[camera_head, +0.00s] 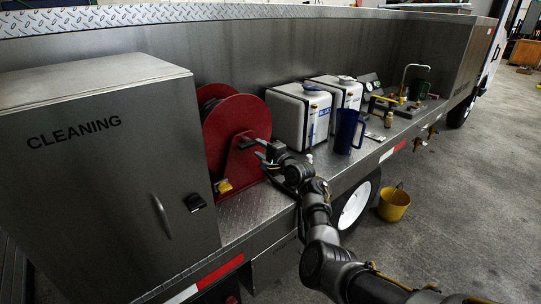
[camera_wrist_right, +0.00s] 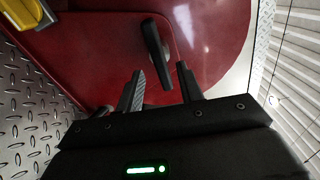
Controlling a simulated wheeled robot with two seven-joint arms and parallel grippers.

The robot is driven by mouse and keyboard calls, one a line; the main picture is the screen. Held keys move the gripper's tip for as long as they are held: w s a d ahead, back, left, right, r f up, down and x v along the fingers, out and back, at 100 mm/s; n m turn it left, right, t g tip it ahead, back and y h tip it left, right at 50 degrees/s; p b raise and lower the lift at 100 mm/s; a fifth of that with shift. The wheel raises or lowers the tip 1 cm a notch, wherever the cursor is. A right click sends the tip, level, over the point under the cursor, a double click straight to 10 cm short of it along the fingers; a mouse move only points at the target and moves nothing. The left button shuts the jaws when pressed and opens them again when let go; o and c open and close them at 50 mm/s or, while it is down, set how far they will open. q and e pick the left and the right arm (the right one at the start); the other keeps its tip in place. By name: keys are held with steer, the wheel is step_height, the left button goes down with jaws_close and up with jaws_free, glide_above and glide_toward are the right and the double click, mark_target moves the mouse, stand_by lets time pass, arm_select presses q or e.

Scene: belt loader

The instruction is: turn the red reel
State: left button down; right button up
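The red reel (camera_head: 226,118) stands on the truck's side deck, with a dark hose wound behind its front disc. In the right wrist view the red reel (camera_wrist_right: 222,35) fills the upper part, and a black crank handle (camera_wrist_right: 153,40) sticks out from it. My right gripper (camera_head: 255,149) is in front of the reel's lower right side. In the right wrist view the right gripper (camera_wrist_right: 160,68) is open, with the handle's end between its two fingers and a gap visible on each side. The handle is hard to make out in the head view. My left gripper is not in view.
A grey CLEANING cabinet (camera_head: 100,170) stands left of the reel. White containers (camera_head: 298,115) and a blue jug (camera_head: 347,130) stand to the right. A yellow part (camera_head: 224,186) sits at the reel's base. A yellow bucket (camera_head: 394,205) is on the floor.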

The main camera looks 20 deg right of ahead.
steer(key=v, duration=0.5)
steer(key=shift+s+d+b, duration=0.1)
steer(key=shift+s+b, duration=0.15)
steer(key=shift+b, duration=0.15)
